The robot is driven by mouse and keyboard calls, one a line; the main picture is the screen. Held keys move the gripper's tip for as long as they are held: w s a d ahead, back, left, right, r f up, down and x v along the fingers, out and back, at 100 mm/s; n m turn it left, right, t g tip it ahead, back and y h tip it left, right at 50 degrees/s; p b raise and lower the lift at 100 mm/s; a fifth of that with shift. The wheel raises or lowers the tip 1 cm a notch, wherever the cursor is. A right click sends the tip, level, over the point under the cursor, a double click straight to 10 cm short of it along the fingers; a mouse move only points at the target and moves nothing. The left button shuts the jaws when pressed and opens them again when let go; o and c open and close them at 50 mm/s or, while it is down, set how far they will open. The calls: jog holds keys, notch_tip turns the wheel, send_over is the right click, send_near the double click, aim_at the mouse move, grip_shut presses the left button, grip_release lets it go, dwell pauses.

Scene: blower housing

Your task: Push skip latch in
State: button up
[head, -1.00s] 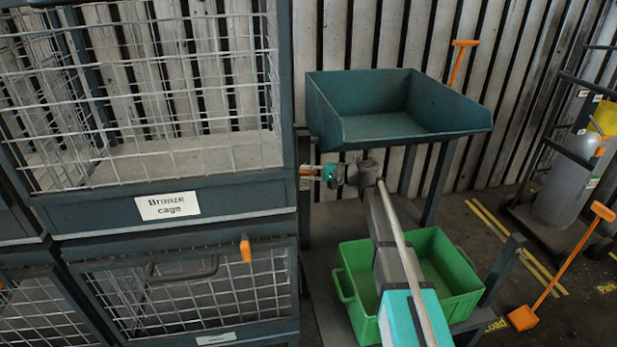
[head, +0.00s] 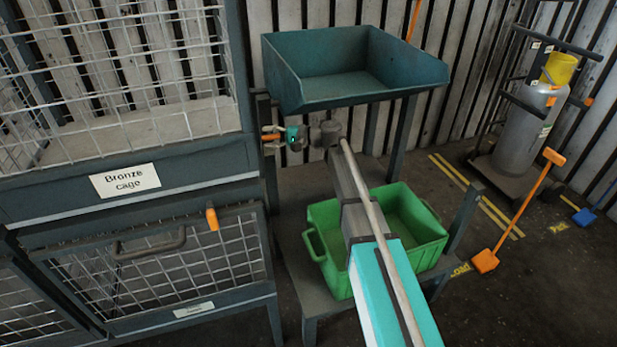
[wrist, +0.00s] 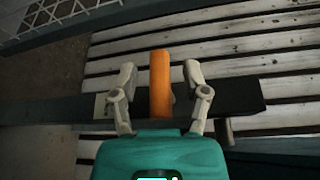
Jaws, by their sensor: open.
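The skip (head: 345,85) is a dark teal open bin on a stand, right of the cage. An orange bar, apparently the skip latch (head: 269,137), shows at the stand's left side, by the cage's edge. In the wrist view the orange latch (wrist: 160,82) stands upright between the two grey fingers, in front of a dark crossbar. My gripper (wrist: 160,88) is open, one finger on each side of the latch with visible gaps. In the head view my gripper (head: 280,138) is small, and contact with the latch cannot be told.
The Bronze cage (head: 70,205) with wire mesh stands close on the left, with another orange latch (head: 211,218) on its lower door. A green crate (head: 335,270) sits on the lower shelf under my arm. A gas cylinder (head: 525,125) and orange shovel (head: 520,210) stand right.

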jog(key=s+d+r+p, duration=0.1)
jog(key=s+d, duration=0.3)
jog(key=d, duration=1)
jog(key=s+d+f+n+h, duration=0.1)
jog(key=s+d+f+h, duration=0.1)
jog(key=s+f+h, duration=0.4)
jog(key=s+d+f+n+g+h, duration=0.1)
jog(key=s+d+f+h, duration=0.2)
jog(key=s+f+h, duration=0.3)
jog(key=shift+s+f+h+p, duration=0.4)
jog(key=shift+s+f, duration=1.15)
jog(key=shift+s, duration=0.6)
